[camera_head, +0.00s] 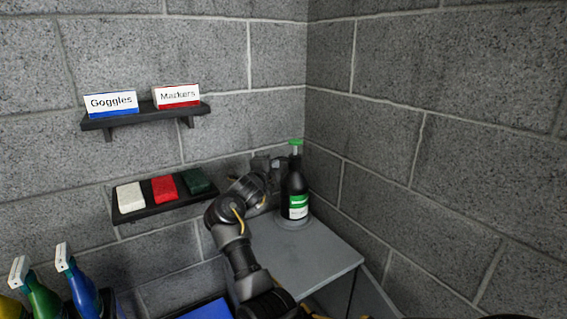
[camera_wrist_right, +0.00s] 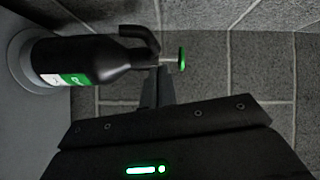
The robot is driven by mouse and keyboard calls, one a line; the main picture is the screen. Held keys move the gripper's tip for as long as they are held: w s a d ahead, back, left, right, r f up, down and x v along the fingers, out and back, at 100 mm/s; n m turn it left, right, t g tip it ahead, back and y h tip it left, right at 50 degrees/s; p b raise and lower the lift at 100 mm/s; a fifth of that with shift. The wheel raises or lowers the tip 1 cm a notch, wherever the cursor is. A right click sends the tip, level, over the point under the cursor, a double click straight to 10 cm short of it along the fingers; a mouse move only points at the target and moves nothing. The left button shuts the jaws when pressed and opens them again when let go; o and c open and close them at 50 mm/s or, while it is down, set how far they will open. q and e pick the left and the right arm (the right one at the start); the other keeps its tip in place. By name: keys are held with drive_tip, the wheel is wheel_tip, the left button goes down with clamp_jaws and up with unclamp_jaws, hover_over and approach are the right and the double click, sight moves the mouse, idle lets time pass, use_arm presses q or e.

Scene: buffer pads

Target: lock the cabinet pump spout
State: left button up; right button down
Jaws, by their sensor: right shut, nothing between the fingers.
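The black pump bottle (camera_head: 296,183) stands upright on a round grey base (camera_head: 294,223) on the grey cabinet (camera_head: 303,258) in the corner. It has a green and white label and a green pump top (camera_head: 295,142). Its dark spout points left in the head view. The right wrist view shows the bottle (camera_wrist_right: 85,62) sideways, with the curved spout (camera_wrist_right: 143,36) and green top (camera_wrist_right: 182,59). My right gripper (camera_head: 277,162) is shut and empty beside the pump neck. Its fingertips (camera_wrist_right: 160,72) appear close to the pump stem; contact is unclear. My left gripper is out of view.
Block walls meet close behind the bottle. A shelf (camera_head: 146,118) with Goggles and Markers boxes is at upper left. A lower shelf (camera_head: 163,209) holds white, red and green pads. Spray bottles (camera_head: 76,285) and a blue item (camera_head: 206,309) are at lower left.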

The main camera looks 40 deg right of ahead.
drive_tip(key=s+a+b, duration=0.2)
drive_tip(key=a+b, duration=0.3)
drive_tip(key=a, duration=0.5)
drive_tip(key=shift+r, duration=0.45)
